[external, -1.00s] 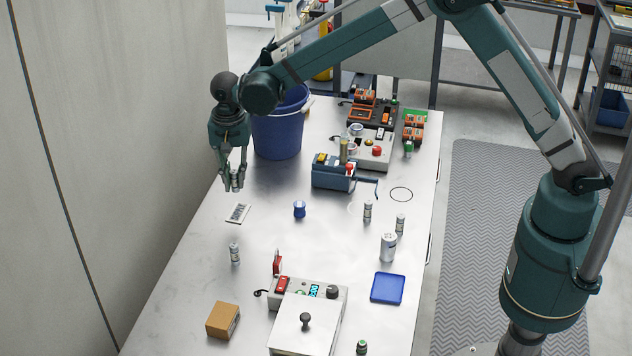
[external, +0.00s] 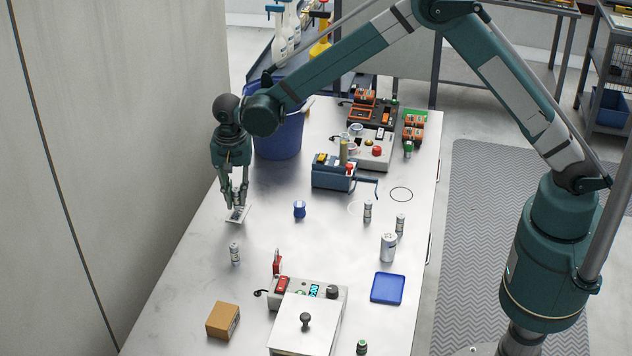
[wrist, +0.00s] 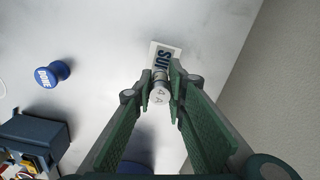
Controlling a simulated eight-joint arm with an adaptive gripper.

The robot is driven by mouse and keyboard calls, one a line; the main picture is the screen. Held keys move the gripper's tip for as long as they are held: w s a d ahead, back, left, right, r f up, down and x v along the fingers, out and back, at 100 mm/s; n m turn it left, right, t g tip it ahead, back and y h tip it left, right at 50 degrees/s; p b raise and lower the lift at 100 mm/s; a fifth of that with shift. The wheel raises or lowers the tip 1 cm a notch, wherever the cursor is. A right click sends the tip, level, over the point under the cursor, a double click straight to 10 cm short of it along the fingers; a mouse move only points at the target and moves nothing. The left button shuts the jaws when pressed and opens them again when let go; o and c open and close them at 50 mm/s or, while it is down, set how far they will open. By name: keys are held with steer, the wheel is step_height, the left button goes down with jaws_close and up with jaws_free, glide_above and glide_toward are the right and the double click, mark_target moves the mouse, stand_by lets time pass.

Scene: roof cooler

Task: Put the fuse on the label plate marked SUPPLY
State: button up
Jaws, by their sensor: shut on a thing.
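My gripper (external: 236,203) is low over the table at the left and shut on a fuse, a small silver cylinder. In the wrist view the fuse (wrist: 159,94) sits between the fingertips, its end marked with a 4 and an A. The white label plate (wrist: 165,52) lies flat just beyond the fuse, with dark letters starting "SU"; the rest is hidden. In the external view the plate (external: 236,217) is directly under the fingertips. Whether the fuse touches the plate cannot be told.
A blue button-like object (external: 299,209) marked DONE stands to the right. Another fuse-like cylinder (external: 235,253) stands nearer the camera, and two more (external: 367,211) stand to the right. A blue bucket (external: 279,135) stands behind my gripper. The table around the plate is clear.

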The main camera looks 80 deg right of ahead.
mark_target(236, 189)
steer(key=shift+f, duration=0.75)
steer(key=shift+f, duration=0.15)
steer(key=o, duration=0.9)
steer(key=shift+c, duration=0.2)
step_height(236, 189, up, 12)
steer(key=shift+r, duration=0.15)
steer(key=shift+r, duration=0.1)
